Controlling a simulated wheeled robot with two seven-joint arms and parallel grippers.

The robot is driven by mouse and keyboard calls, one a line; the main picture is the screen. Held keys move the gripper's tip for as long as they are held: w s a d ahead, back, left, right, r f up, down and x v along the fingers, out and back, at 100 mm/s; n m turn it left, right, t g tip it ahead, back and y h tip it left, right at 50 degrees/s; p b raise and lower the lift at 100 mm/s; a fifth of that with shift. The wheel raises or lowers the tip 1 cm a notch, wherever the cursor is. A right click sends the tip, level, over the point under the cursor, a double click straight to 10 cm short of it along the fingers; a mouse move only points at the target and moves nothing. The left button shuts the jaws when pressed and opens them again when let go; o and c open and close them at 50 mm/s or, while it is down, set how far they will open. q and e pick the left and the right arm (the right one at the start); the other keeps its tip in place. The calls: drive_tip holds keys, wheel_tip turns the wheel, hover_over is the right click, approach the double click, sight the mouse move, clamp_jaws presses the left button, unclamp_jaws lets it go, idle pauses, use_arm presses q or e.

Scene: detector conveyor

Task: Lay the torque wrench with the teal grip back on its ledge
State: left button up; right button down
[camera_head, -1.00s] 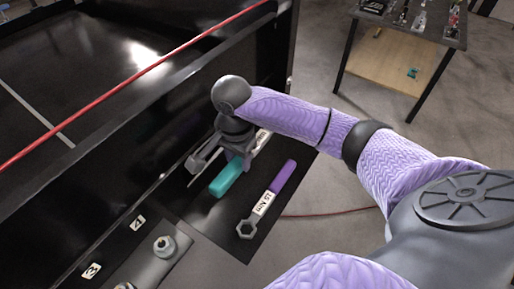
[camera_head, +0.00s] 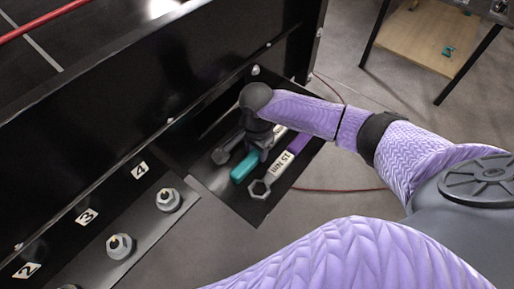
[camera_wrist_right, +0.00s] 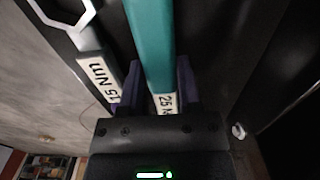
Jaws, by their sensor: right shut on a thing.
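The torque wrench with the teal grip (camera_head: 243,168) lies just left of a second wrench in the head view. Its teal grip (camera_wrist_right: 150,40) and a white "25 N" label (camera_wrist_right: 166,103) show in the right wrist view. My right gripper (camera_head: 262,146) is shut on it near the label, with fingers on both sides (camera_wrist_right: 159,88). The black ledge plate (camera_head: 245,208) is below. I cannot tell whether the wrench touches it. My left gripper is not in view.
The second wrench, with a purple grip (camera_head: 299,142), "15 Nm" label (camera_head: 282,166) and hex ring (camera_head: 259,189), lies close on the right. Bolts (camera_head: 168,200) stand on a numbered strip at lower left. A dark wall (camera_head: 150,105) rises behind. Open floor lies right.

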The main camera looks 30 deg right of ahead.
drive_tip(key=shift+c, duration=1.4)
unclamp_jaws()
wheel_tip(320, 180, up, 12)
drive_tip(key=p, duration=0.2)
drive_tip(key=shift+p, duration=0.35)
drive_tip(key=shift+r, duration=0.1)
